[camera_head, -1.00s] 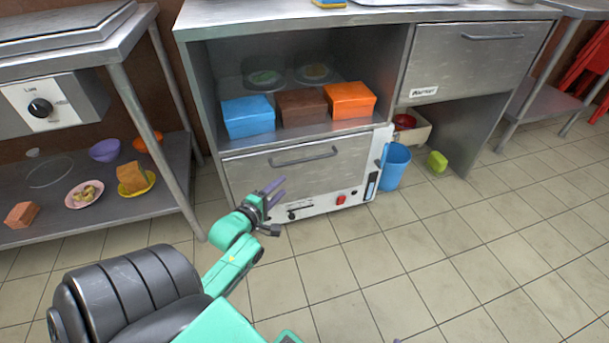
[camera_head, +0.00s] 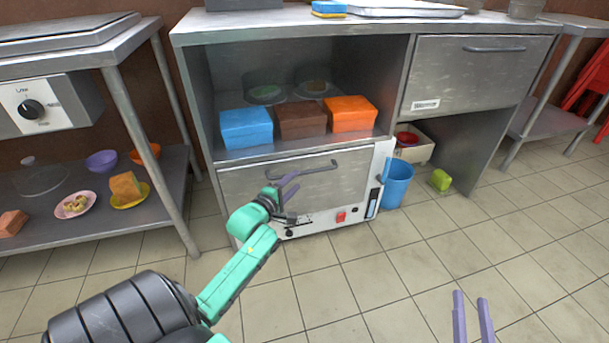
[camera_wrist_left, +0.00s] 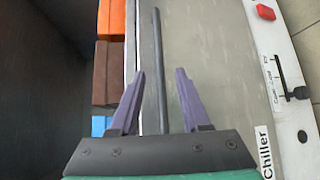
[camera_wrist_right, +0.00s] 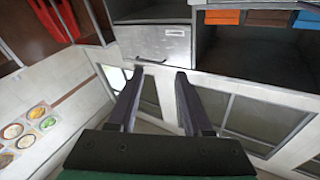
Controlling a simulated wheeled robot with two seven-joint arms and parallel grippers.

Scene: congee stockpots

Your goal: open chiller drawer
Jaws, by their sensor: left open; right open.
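The chiller drawer (camera_head: 335,188) is a closed steel front below the open shelf, with a bar handle (camera_head: 318,168) along its top. In the left wrist view a "Chiller" label (camera_wrist_left: 265,152) shows beside the drawer front (camera_wrist_left: 215,60). My left gripper (camera_head: 289,185) is open in front of the drawer, near the handle's left part. In the left wrist view the handle (camera_wrist_left: 157,45) runs between the purple fingers (camera_wrist_left: 160,73), with gaps at both sides. My right gripper (camera_head: 472,297) is open and empty over the floor, away from the drawer.
Blue (camera_head: 246,128), brown (camera_head: 301,120) and orange (camera_head: 350,114) boxes sit on the shelf above the drawer. A blue bin (camera_head: 397,184) stands right of the chiller. A steel rack (camera_head: 140,222) with plates is at left. The floor in front is clear.

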